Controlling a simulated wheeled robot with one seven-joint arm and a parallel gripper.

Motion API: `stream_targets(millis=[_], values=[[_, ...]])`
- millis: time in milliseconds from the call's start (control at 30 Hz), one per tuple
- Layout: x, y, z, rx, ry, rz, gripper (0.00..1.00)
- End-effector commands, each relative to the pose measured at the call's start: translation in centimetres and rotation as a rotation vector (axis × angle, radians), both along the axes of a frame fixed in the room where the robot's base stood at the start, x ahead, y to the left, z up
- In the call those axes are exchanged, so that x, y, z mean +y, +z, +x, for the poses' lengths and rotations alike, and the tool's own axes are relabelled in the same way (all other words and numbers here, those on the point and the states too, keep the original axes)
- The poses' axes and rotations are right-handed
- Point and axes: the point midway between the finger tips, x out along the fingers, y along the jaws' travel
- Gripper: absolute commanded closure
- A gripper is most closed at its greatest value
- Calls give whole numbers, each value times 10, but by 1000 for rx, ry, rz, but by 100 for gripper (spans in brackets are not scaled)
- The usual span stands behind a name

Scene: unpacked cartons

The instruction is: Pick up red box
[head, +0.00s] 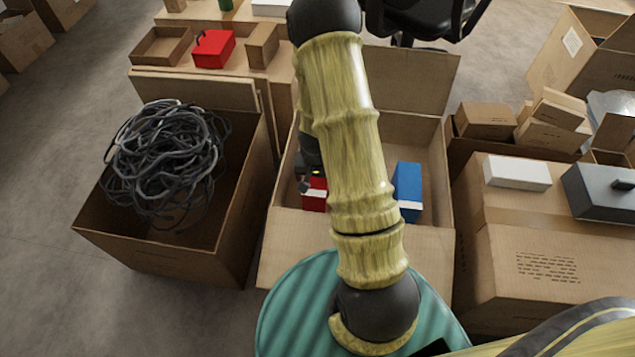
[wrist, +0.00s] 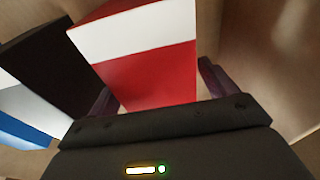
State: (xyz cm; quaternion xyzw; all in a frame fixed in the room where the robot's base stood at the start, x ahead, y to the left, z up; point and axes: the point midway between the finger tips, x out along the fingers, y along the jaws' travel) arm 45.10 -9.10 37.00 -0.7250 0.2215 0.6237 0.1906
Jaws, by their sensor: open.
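The red box (head: 315,198), with a white band, stands inside an open carton (head: 430,135) in the head view, partly hidden by my arm and gripper. My gripper (head: 308,178) is down in that carton, right at the box. In the wrist view the red box (wrist: 155,75) fills the middle, its white band towards the top. The dark fingers of my gripper (wrist: 158,86) are open, one on either side of the box. Part of the left finger is hidden behind the box, and I cannot tell whether either finger touches it.
A blue box (head: 408,188) stands right of my arm in the same carton. A black box (wrist: 60,60) is close left of the red one. A carton of tangled cable (head: 165,160) is left, stacked cartons (head: 530,240) right. A red case (head: 213,48) is behind.

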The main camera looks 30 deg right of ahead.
Motion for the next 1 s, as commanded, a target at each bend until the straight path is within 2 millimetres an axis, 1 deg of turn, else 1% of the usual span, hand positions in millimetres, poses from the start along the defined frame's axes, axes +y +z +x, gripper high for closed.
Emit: stream_targets(millis=[67,100,167,300,367,400,600,733,867,1000], values=[[0,0,0,0,0,0,15],[0,0,0,0,0,0,23],[0,0,0,0,0,0,35],[0,0,0,0,0,0,63],[0,0,0,0,0,0,74],[0,1,0,-1,0,-1,78],[0,1,0,-1,0,0,78],[0,8,1,-2,1,0,78],[1,24,1,-2,3,-1,78],[0,50,1,-3,1,-1,78]])
